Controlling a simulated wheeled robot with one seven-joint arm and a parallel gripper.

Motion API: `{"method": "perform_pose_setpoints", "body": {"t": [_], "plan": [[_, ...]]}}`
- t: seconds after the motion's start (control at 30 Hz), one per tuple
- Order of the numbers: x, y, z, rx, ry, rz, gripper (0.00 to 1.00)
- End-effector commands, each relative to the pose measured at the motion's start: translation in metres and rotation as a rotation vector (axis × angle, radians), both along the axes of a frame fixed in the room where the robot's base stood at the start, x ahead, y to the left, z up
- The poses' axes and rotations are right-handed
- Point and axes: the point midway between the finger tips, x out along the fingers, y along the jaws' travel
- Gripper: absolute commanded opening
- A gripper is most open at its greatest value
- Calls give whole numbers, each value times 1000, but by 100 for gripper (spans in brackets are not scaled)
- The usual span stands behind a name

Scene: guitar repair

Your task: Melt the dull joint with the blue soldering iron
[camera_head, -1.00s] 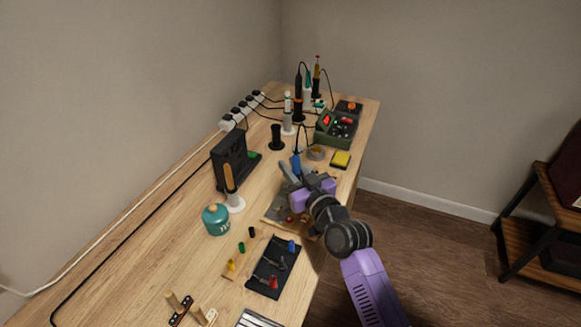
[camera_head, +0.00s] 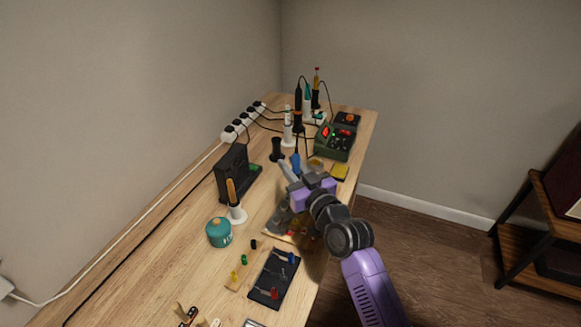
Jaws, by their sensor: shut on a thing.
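My gripper (camera_head: 291,174) is over the right part of the bench, shut on the blue soldering iron (camera_head: 296,162). The iron's blue handle shows at the finger ends, with a dark cord rising from its top. Its tip is hidden behind my gripper. A light work board (camera_head: 272,235) with a grey piece and small red and yellow parts lies below and nearer than my gripper, partly covered by my arm. I cannot make out the dull joint, nor whether the iron touches anything.
An orange-handled tool stands in a white holder (camera_head: 237,216) beside a teal pot (camera_head: 219,233). A dark tray (camera_head: 266,290) lies nearer. Beyond stand an empty-looking black holder (camera_head: 277,150), a yellow sponge (camera_head: 340,172), a green station (camera_head: 335,142) and upright irons.

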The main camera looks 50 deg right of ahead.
Motion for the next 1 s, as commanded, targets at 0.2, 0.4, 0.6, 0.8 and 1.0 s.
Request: {"method": "perform_pose_setpoints", "body": {"t": [0.2, 0.4, 0.6, 0.8, 1.0], "plan": [[0, 0, 14, 0, -1, 0, 0], [0, 0, 13, 0, -1, 0, 0], [0, -9, 12, -1, -3, -2, 0], [0, -26, 16, -1, -3, -2, 0], [0, -43, 21, -1, -3, -2, 0]]}}
